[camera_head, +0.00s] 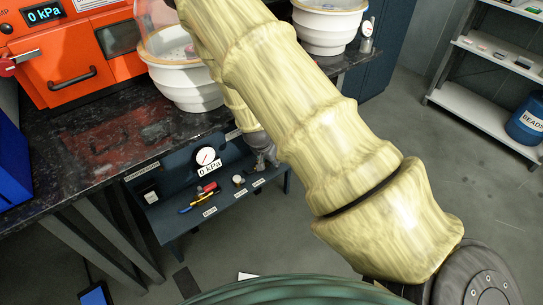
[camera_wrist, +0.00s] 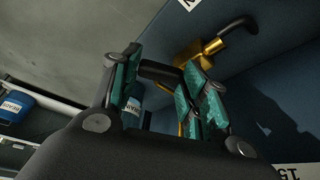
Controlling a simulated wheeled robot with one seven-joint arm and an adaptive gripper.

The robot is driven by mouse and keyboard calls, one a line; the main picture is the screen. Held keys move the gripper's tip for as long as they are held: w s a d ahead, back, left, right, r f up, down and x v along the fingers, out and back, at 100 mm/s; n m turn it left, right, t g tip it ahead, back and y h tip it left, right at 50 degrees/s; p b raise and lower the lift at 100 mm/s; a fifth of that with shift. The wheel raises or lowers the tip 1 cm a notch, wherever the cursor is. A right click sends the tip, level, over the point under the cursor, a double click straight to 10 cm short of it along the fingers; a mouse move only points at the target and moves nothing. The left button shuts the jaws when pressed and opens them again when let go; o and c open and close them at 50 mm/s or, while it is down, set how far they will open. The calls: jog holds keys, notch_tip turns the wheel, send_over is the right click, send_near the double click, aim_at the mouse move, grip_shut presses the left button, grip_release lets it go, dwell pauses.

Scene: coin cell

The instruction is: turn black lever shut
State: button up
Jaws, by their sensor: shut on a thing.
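My gripper (camera_head: 266,157) is at the right end of the dark blue panel (camera_head: 160,213) under the bench, partly hidden by my arm. In the wrist view its teal-padded fingers (camera_wrist: 163,85) stand on either side of a short black bar, apparently the black lever (camera_wrist: 160,72), and are shut on it. Some brass (camera_wrist: 182,128) shows behind the right finger. A second brass valve (camera_wrist: 200,48) with a bent black handle (camera_wrist: 237,32) sits beyond the fingers on the panel. How far the held lever is turned cannot be told.
The panel carries a gauge reading 0 kPa (camera_head: 206,157), a red-handled valve (camera_head: 208,188) and a blue-and-yellow part (camera_head: 187,210). The dark bench top (camera_head: 95,150) overhangs it, with an orange machine (camera_head: 75,60) and white vessels above. Shelves (camera_head: 475,105) stand at right.

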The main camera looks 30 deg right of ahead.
dwell(0.3)
jog(key=o, duration=1)
jog(key=shift+a+r, duration=0.1)
jog(key=v, duration=1.1)
jog(key=shift+a+r, duration=0.2)
jog(key=shift+r, duration=0.15)
jog(key=shift+c, duration=0.5)
